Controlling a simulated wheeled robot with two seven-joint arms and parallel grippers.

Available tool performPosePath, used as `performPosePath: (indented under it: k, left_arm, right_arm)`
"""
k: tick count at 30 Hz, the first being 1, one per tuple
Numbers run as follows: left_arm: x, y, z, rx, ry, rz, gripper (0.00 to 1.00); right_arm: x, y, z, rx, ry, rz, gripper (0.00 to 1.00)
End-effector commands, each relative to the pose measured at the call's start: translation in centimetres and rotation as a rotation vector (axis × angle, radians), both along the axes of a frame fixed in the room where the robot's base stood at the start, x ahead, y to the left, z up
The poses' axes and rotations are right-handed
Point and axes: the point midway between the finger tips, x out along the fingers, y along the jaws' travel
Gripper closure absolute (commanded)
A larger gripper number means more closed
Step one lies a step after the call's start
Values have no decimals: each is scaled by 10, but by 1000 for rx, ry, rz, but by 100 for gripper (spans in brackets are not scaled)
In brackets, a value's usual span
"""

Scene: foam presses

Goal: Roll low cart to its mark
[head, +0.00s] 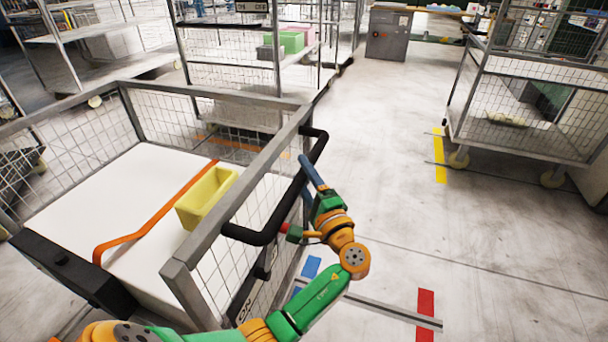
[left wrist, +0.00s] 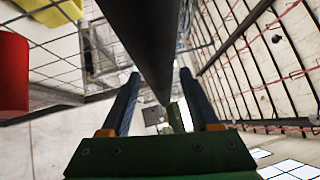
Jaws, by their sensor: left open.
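The low cart (head: 172,277) has a grey frame, mesh sides and a white deck, and stands at the left of the head view. A black push handle (head: 265,236) juts from its right side. My left gripper (head: 304,163) is at this handle. In the left wrist view the black handle bar (left wrist: 148,40) runs between the two blue fingers of the open gripper (left wrist: 159,74); whether they touch it, I cannot tell. Floor marks in red (head: 425,312), blue (head: 310,267) and yellow (head: 439,160) show; which belongs to the cart is unclear. My right gripper is not in view.
A yellow bin (head: 205,196) and an orange strap (head: 150,222) are on the cart's deck. A mesh cart (head: 525,130) stands at the right, and tall racks (head: 250,60) stand behind. A grey cabinet (head: 388,35) is at the back. Open floor lies between.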

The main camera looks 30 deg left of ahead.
Motion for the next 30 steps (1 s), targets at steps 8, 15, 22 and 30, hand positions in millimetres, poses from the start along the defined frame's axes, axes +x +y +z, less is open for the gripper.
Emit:
performPosePath:
  k: [8, 15, 22, 30]
  left_arm:
    - [0, 0, 0, -1, 1, -1, 68]
    - [0, 0, 0, 0, 0, -1, 100]
    - [0, 0, 0, 0, 0, -1, 100]
    - [0, 0, 0, 0, 0, -2, 100]
  right_arm:
    - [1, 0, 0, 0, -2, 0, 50]
    - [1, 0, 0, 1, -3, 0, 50]
    - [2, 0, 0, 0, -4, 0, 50]
    - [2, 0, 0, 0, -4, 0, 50]
